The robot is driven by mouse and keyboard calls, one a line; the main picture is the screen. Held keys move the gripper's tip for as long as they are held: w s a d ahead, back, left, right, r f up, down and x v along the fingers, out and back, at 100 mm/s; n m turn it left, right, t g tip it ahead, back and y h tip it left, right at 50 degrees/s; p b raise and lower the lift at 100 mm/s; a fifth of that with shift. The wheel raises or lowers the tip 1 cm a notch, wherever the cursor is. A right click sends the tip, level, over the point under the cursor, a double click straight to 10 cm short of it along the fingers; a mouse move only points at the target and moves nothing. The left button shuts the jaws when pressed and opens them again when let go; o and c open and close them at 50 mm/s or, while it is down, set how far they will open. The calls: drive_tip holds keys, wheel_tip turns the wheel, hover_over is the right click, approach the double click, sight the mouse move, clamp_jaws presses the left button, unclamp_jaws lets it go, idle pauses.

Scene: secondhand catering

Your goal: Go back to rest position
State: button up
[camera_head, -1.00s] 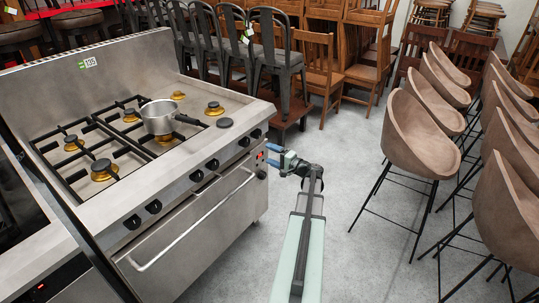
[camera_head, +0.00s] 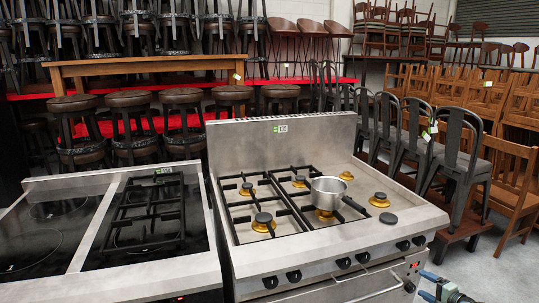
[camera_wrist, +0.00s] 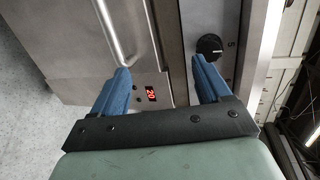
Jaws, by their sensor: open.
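My gripper (camera_head: 434,284) shows at the bottom right edge of the head view, beside the front right corner of the stove (camera_head: 395,240). In the wrist view my gripper (camera_wrist: 160,78) has its two blue fingers spread apart with nothing between them. The fingers point at the stove front, close to a red digital display (camera_wrist: 151,93) and a black knob (camera_wrist: 209,46). I cannot tell whether they touch the stove. Most of my arm is outside the head view.
A metal pot (camera_head: 326,192) stands on the stove top. A second cooker (camera_head: 150,272) with a black top stands to the left. Grey metal chairs (camera_head: 455,150) stand at the right, and stools (camera_head: 130,130) stand behind. Some bare floor (camera_head: 500,275) shows at the lower right.

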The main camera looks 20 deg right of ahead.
drive_tip(key=s+a+f+n+g+y, duration=0.1)
drive_tip(key=s+a+f+n+g, duration=0.1)
drive_tip(key=s+a+f+g, duration=0.6)
drive_tip(key=s+a+f+n+g+y, duration=0.15)
drive_tip(key=s+a+f+g, duration=0.3)
drive_tip(key=a+f, duration=0.75)
drive_tip(key=s+a+f+n+g+h, duration=0.1)
drive_tip(key=s+a+f+n+g, duration=0.2)
drive_tip(key=a, duration=1)
drive_tip(key=s+a+f+n+g+h, duration=0.1)
drive_tip(key=s+a+f+n+g, duration=0.2)
drive_tip(key=a, duration=1)
drive_tip(key=s+a+f+n+g+h, duration=0.2)
drive_tip(key=s+a+f+n, duration=0.4)
drive_tip(key=a, duration=0.8)
drive_tip(key=shift+s+n+g, duration=0.65)
drive_tip(key=shift+s+n, duration=0.3)
drive_tip(key=shift+s, duration=0.1)
drive_tip(key=shift+a+f, duration=0.1)
